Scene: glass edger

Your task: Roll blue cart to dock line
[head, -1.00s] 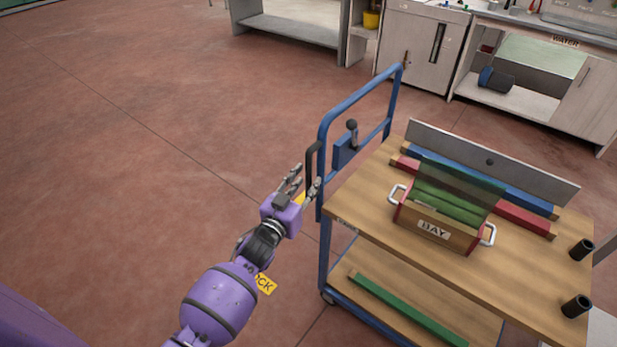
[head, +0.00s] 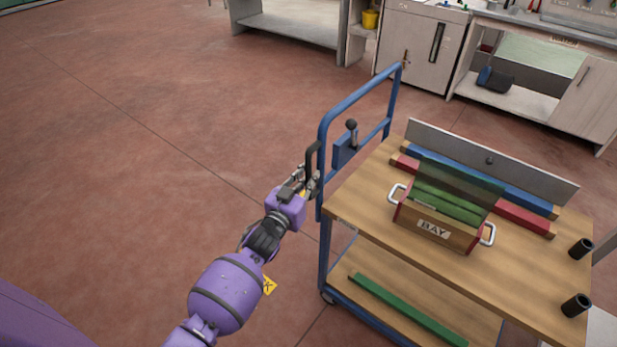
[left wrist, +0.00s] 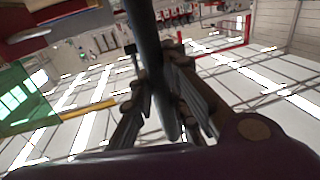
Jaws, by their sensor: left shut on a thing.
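The blue cart (head: 325,240) stands at the right in the head view, with a blue push frame at its far left end and wooden decks. A black grip (head: 312,156) is fixed to the side of that frame. My left gripper (head: 309,182) is shut on the lower part of this grip. The left wrist view shows its fingers (left wrist: 163,100) on both sides of the dark bar (left wrist: 146,40). A yellow floor label (head: 268,286) ending in "K" is mostly hidden behind my left arm. My right gripper is not in view.
On the cart's top deck sit a box labelled "BAY" (head: 433,230) with green panes, red and blue strips, a grey back plate (head: 490,160) and two black cups. A green strip (head: 405,308) lies below. Cabinets (head: 420,45) line the back. The red floor at left is clear.

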